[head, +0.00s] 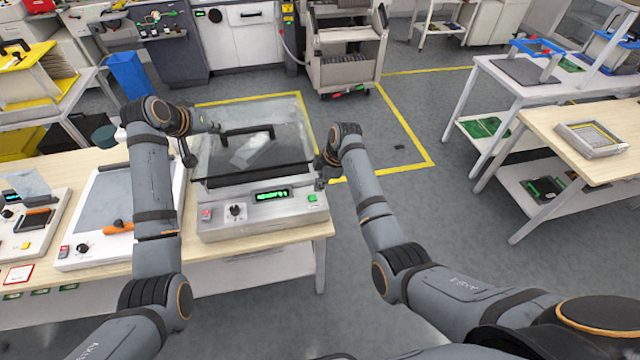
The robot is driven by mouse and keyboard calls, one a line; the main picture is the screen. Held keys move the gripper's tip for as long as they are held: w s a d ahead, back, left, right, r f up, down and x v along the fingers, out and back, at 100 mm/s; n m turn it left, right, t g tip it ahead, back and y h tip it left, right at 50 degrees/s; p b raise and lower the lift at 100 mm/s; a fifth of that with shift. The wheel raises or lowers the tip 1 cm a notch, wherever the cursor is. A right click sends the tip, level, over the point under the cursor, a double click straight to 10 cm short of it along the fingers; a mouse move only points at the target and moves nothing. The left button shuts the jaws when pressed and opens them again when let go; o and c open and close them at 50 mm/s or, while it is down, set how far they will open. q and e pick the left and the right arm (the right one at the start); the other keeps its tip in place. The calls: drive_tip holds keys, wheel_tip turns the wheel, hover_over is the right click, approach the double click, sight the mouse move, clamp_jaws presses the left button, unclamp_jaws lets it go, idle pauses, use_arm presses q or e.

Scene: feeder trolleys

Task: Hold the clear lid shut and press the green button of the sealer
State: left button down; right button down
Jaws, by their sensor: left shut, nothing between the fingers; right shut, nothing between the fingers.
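The sealer (262,214) stands at the right end of the wooden bench. Its clear lid (285,115) lies over the dark chamber; I cannot tell whether it is fully closed. The green button (312,198) is at the right of the front panel.
The panel also has a lit green display (272,195), a black knob (236,211) and a red switch (206,215). A flat white device (92,245) stands left of the sealer. A trolley (345,75) stands behind.

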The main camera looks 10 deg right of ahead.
sight(231, 150)
use_arm(q)
drive_tip(key=shift+x, duration=1.9)
drive_tip(key=shift+s+f, duration=0.3)
drive_tip(key=shift+f, duration=0.45)
drive_tip(key=shift+s+f, duration=0.35)
drive_tip(key=shift+f, duration=0.35)
use_arm(e)
drive_tip(key=shift+s+r, duration=0.3)
drive_tip(key=shift+s, duration=0.2)
use_arm(q)
drive_tip(key=shift+s+a+f, duration=0.1)
drive_tip(key=shift+s+f, duration=0.1)
drive_tip(key=shift+f, duration=0.5)
use_arm(e)
drive_tip(key=shift+s+r, duration=0.15)
drive_tip(key=shift+s, duration=0.05)
use_arm(q)
drive_tip(key=shift+s+f, duration=0.1)
drive_tip(key=shift+f, duration=0.45)
use_arm(e)
drive_tip(key=shift+s+a, duration=0.1)
use_arm(q)
drive_tip(key=shift+f, duration=0.3)
drive_tip(key=shift+x, duration=0.8)
use_arm(e)
drive_tip(key=shift+w+d+f, duration=0.3)
drive_tip(key=shift+w+d, duration=0.15)
use_arm(q)
drive_tip(key=shift+r, duration=0.1)
